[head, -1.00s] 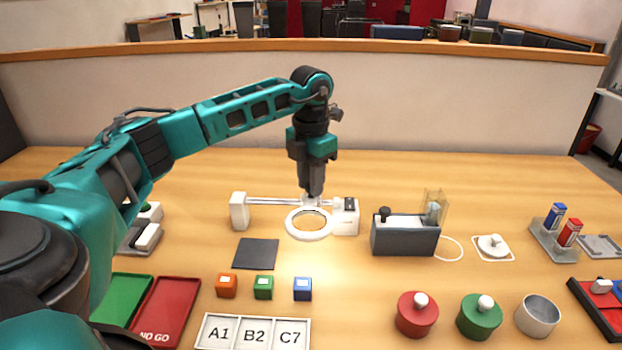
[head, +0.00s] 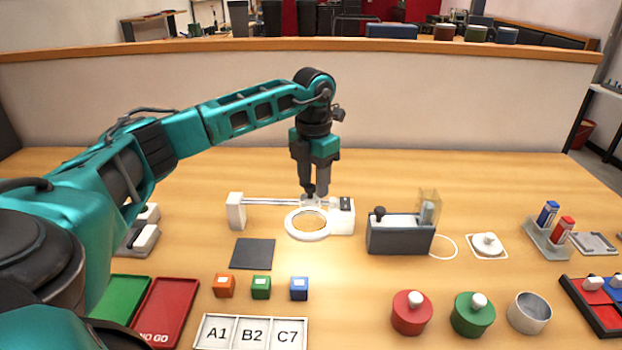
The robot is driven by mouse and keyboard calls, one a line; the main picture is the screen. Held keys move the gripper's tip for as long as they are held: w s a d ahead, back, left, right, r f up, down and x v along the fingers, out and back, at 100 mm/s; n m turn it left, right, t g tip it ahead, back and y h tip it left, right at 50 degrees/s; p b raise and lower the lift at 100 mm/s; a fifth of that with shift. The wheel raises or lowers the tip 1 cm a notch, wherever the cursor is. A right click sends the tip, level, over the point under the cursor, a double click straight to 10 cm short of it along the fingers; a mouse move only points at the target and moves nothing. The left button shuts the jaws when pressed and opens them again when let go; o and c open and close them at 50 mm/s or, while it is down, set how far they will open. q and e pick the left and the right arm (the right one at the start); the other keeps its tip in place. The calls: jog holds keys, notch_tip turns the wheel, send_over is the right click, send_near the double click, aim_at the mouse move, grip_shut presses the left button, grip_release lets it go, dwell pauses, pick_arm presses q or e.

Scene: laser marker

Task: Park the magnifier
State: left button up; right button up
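The magnifier (head: 307,236) is a white ring with a lens. It hangs on a metal rail (head: 270,202) between a white left end block (head: 236,211) and a white right end block (head: 342,217). The ring's carriage is at the right end of the rail, close to the right block; whether they touch is unclear. A small black knob (head: 310,189) stands on the carriage. My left gripper (head: 315,193) points down at the knob, its fingers apart and the knob showing near the left finger. My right gripper is not in view.
A dark square pad (head: 252,254) lies front left of the magnifier. Orange (head: 224,286), green (head: 261,288) and blue (head: 299,289) cubes stand in front. A dark grey device (head: 399,238) stands close on the right. The table behind the rail is clear.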

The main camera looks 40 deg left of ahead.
pick_arm(q)
jog(key=shift+o, duration=0.7)
jog(key=shift+a, duration=0.1)
notch_tip(320, 180, up, 13)
jog(key=shift+p, duration=0.35)
jog(key=shift+s+f, duration=0.1)
